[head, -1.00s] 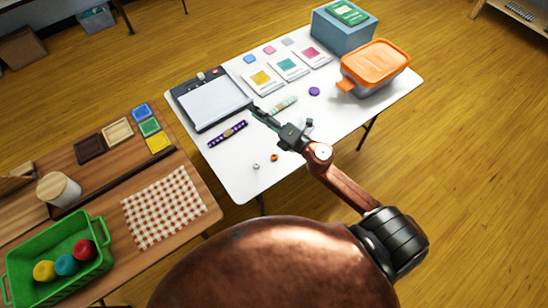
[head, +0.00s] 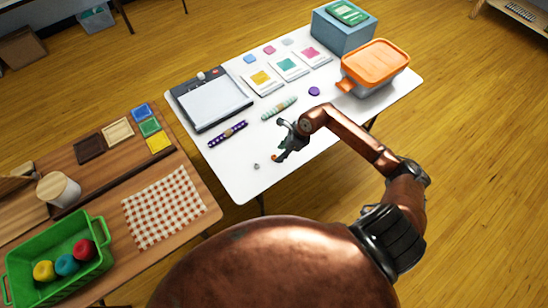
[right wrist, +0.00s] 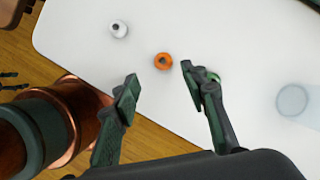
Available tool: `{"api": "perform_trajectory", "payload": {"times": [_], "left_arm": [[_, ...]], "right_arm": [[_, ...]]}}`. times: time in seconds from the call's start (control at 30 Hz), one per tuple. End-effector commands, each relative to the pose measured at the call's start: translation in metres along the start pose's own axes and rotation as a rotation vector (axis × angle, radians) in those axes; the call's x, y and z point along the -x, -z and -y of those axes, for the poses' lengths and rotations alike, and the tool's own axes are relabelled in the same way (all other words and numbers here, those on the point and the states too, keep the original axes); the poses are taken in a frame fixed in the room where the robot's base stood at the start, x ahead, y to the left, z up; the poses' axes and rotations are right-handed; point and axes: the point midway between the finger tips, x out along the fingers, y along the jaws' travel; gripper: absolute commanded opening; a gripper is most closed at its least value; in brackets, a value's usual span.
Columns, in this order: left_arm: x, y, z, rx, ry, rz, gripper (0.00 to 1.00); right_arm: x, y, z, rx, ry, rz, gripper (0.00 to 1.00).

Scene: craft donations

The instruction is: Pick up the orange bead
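The orange bead (head: 274,157) lies on the white table (head: 238,180) near its front edge, partly covered by my right gripper in the head view. In the right wrist view the orange bead (right wrist: 163,62) is a small ring with a dark hole, just beyond the fingertips and nearer the right-hand finger. My right gripper (head: 282,149) is open and empty, with its fingers pointing toward the bead; it also shows in the right wrist view (right wrist: 160,78). I cannot tell its exact height above the table.
A small silvery-white bead (head: 256,166) lies left of the orange one. Patterned rolls (head: 228,134), a purple disc (head: 314,91) and an orange-lidded box (head: 375,65) stand farther back. A wooden table with a green basket (head: 60,262) is at left.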

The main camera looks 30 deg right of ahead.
Motion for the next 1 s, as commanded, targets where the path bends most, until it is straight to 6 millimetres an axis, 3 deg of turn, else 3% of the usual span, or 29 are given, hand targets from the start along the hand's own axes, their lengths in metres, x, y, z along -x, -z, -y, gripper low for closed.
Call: {"api": "perform_trajectory", "payload": {"times": [0.3,0.6,1.0], "left_arm": [[0.001,-0.001,0.0,0.0,0.0,0.001,0.58],[0.001,-0.001,0.0,0.0,0.0,0.001,0.58],[0.001,-0.001,0.0,0.0,0.0,0.001,0.58]], "right_arm": [[-0.042,-0.001,0.006,-0.003,0.0,0.004,0.4],[-0.047,0.0,0.006,-0.001,0.001,0.003,0.4],[-0.047,0.0,0.006,-0.001,0.0,0.003,0.13]]}}
